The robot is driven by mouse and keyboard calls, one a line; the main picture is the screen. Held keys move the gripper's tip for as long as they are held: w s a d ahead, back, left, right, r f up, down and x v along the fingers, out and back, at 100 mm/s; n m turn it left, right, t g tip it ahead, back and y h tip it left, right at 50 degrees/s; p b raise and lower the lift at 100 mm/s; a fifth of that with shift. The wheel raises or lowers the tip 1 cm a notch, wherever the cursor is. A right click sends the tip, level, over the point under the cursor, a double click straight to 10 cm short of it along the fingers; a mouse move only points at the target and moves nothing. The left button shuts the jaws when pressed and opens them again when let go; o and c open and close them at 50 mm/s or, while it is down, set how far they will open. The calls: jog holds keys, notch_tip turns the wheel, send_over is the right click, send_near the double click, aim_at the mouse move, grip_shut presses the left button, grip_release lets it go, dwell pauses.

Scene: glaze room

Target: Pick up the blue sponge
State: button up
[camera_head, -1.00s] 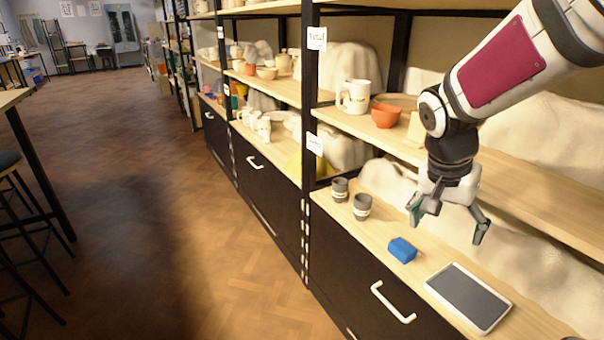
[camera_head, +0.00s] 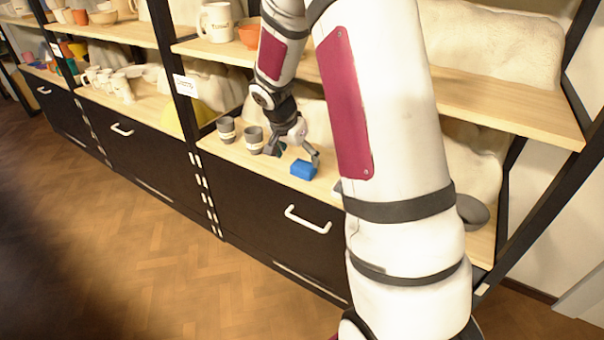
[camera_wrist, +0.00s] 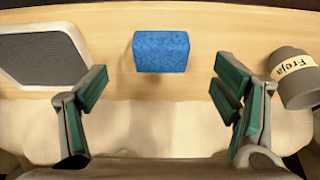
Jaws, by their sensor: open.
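The blue sponge (camera_head: 303,169) is a small block lying on the wooden shelf top above the black drawers. In the wrist view the sponge (camera_wrist: 161,52) sits at upper centre, whole and unobstructed. My gripper (camera_head: 296,152) is just above and behind the sponge in the head view. In the wrist view my gripper (camera_wrist: 160,105) is wide open and empty, one green-padded finger on each side. The sponge lies ahead of the gap between the fingertips, and neither finger touches it.
Two grey cups (camera_head: 240,136) stand left of the sponge; one, labelled Freja (camera_wrist: 292,80), is close to a finger in the wrist view. A grey-topped tablet-like slab (camera_wrist: 40,45) lies on the other side. A shelf board (camera_head: 500,110) with mugs and bowls runs above.

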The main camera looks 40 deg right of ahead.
aim_at(303, 165)
jog(key=b+x, duration=0.2)
jog(key=x, duration=0.4)
jog(key=shift+w+d, duration=0.15)
jog(key=shift+d, duration=0.1)
jog(key=shift+r, duration=0.1)
jog(key=c, duration=1.1)
jog(key=shift+r, duration=0.5)
notch_tip(303, 165, up, 3)
jog(key=shift+p, duration=0.95)
jog(key=s+a, duration=0.1)
jog(key=s, duration=0.9)
jog(key=s+a+r, duration=0.1)
jog(key=s, duration=0.4)
jog(key=shift+s+a, duration=0.35)
jog(key=shift+s, duration=0.05)
